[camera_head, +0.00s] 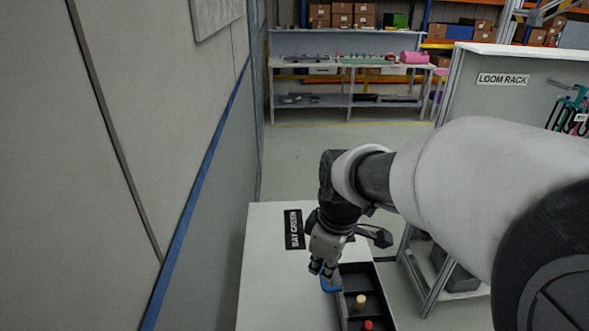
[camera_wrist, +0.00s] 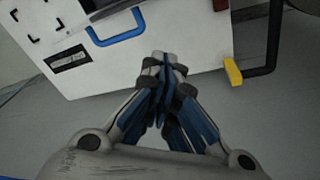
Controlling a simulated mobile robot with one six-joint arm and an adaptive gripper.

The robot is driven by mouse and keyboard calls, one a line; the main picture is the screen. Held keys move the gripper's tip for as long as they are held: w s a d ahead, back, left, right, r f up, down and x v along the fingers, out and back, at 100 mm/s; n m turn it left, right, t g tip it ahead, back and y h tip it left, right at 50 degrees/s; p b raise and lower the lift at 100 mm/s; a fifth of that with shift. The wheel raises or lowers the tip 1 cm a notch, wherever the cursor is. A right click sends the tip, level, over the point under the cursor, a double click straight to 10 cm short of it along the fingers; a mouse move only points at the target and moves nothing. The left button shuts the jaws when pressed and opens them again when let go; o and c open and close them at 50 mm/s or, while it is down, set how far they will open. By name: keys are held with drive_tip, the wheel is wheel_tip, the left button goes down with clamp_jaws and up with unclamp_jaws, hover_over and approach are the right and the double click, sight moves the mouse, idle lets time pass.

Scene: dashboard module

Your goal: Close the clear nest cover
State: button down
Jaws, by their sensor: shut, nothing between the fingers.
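My gripper (camera_head: 322,268) is shut and empty, pointing down over the white work table (camera_head: 272,275). In the wrist view its fingertips (camera_wrist: 165,62) meet. A blue handle (camera_head: 330,286) shows just below the fingers in the head view, at the corner of a black compartmented tray (camera_head: 342,308). A blue handle (camera_wrist: 116,28) also shows in the wrist view, on a white surface beyond and left of the fingertips, apart from them. I cannot make out the clear cover itself or whether it is open.
A black label reading BAY GREEN (camera_head: 294,229) lies on the table. The tray holds a tan peg (camera_head: 361,301) and a red peg (camera_head: 368,325). A black bar with a yellow end (camera_wrist: 233,71) stands right of my fingers. A wall (camera_head: 205,210) runs close on the left.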

drive_tip(key=w+a+f+n+g+p, duration=0.2)
drive_tip(key=w+a+f+n+p, duration=0.1)
drive_tip(key=w+a+n+p, duration=0.3)
wheel_tip(320, 180, down, 11)
drive_tip(key=w, duration=0.1)
drive_tip(key=d, duration=0.2)
drive_tip(key=d+r, duration=0.1)
drive_tip(key=d, duration=0.1)
drive_tip(key=shift+w+d+r, duration=0.1)
drive_tip(key=shift+w+d, duration=0.1)
drive_tip(key=shift+d+b, duration=0.1)
drive_tip(key=shift+b, duration=0.25)
